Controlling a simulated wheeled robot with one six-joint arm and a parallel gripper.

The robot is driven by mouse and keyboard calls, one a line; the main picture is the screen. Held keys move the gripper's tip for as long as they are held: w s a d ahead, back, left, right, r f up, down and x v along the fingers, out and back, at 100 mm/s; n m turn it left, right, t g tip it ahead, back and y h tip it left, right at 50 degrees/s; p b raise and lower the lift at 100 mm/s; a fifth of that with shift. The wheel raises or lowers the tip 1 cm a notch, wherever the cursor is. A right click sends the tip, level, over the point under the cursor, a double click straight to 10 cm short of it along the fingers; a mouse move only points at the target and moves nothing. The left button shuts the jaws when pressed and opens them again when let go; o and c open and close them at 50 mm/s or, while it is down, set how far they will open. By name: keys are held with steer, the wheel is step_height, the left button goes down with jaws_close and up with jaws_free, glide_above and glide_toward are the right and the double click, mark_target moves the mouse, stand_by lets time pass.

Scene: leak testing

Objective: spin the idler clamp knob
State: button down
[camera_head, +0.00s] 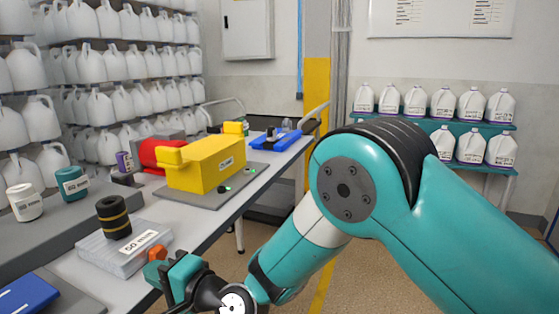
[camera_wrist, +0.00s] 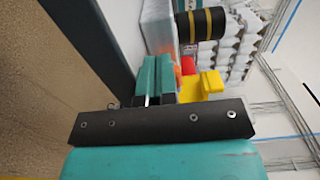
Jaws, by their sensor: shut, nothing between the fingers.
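My gripper (camera_head: 176,272) is low at the table's front edge in the head view, beside a pale block. Its two teal fingers lie close together in the wrist view (camera_wrist: 156,64), shut with nothing between them. A small orange piece (camera_head: 157,253), perhaps the idler clamp knob, shows at the fingertips; in the wrist view an orange patch (camera_wrist: 178,73) shows just right of the fingers. Whether they touch is unclear. A black roller with gold bands (camera_head: 113,217) stands upright on the pale labelled block (camera_head: 143,253). No part is clearly marked as the knob.
A yellow box-shaped fixture (camera_head: 205,163) and a red part (camera_head: 160,153) stand farther back on the table. Teal (camera_head: 71,184) and white (camera_head: 24,202) jars stand at left. A blue tray (camera_head: 276,142) lies at the far end. The floor right of the table is clear.

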steer(key=shift+w+a+r, duration=0.15)
steer(key=shift+r, duration=0.25)
steer(key=shift+w+a+r, duration=0.1)
steer(key=shift+a+r, duration=0.05)
steer(key=shift+r, duration=0.25)
steer(key=shift+s, duration=0.1)
steer(key=shift+s+a, duration=0.15)
steer(key=shift+s, duration=0.1)
steer(key=shift+s+d+f+b, duration=0.2)
steer(key=shift+f+b, duration=0.15)
steer(key=shift+b, duration=0.25)
steer(key=shift+s+d+f+b, duration=0.1)
steer(key=shift+s+f+b, duration=0.1)
steer(key=shift+f+b, duration=0.3)
steer(key=b+v, duration=0.2)
steer(key=v, duration=0.1)
steer(key=b+v, duration=0.1)
steer(key=v, duration=0.1)
steer(key=shift+w+r+b, duration=0.2)
steer(key=shift+r+b, duration=0.1)
steer(key=shift+r, duration=0.1)
